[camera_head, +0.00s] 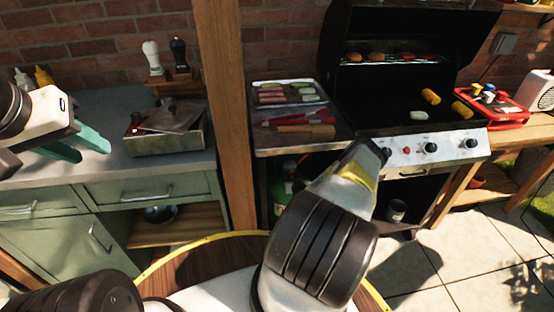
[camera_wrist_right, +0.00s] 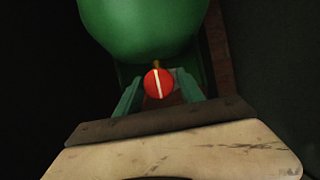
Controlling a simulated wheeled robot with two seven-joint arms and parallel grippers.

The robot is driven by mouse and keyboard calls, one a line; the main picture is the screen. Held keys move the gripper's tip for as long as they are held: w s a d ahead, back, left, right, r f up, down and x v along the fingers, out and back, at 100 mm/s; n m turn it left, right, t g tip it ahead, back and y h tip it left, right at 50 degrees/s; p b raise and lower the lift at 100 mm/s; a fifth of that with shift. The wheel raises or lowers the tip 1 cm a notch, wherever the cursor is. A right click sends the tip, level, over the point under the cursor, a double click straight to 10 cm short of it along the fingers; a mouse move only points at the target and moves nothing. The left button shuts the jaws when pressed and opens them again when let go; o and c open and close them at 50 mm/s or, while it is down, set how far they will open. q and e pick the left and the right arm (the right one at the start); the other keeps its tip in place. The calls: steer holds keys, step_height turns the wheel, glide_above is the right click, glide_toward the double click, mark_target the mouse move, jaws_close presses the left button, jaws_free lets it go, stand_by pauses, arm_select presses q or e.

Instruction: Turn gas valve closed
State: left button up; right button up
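The gas valve (camera_wrist_right: 158,83) is a round red knob with a white stripe, on a short brass stem at the green gas bottle (camera_wrist_right: 150,25). The stripe runs nearly upright in the right wrist view, tilted slightly. My right gripper (camera_wrist_right: 160,75) is open, with one teal finger on each side of the knob. I cannot tell whether the fingers touch it. In the head view the gas bottle (camera_head: 281,192) shows partly under the grill's side shelf, and my right arm hides the right gripper and the valve. My left gripper (camera_head: 84,145) is open and empty over the grey counter.
The black grill (camera_head: 400,90) stands open with food on it, knobs along its front panel (camera_head: 435,147). Its side shelf (camera_head: 300,140) holds a tray and red-handled tools. A wooden post (camera_head: 225,110) stands left of it. A metal box (camera_head: 165,135) sits on the counter.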

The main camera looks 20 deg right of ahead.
jaws_close()
steer(key=shift+m, duration=0.3)
steer(key=shift+s+d+m+t+y, duration=0.15)
steer(key=shift+m+t+y, duration=0.25)
steer(key=shift+m+y, duration=0.7)
steer(key=m+t+y, duration=0.1)
steer(key=m, duration=0.2)
steer(key=shift+f+y, duration=0.1)
steer(key=shift+y, duration=0.2)
steer(key=m+t+y, duration=0.1)
steer(key=m, duration=0.2)
steer(key=shift+f+m, duration=0.1)
steer(key=shift+m, duration=0.3)
steer(key=shift+d+m+t+y, duration=0.1)
steer(key=shift+m+t+y, duration=0.6)
steer(key=shift+m, duration=1)
steer(key=shift+t, duration=0.3)
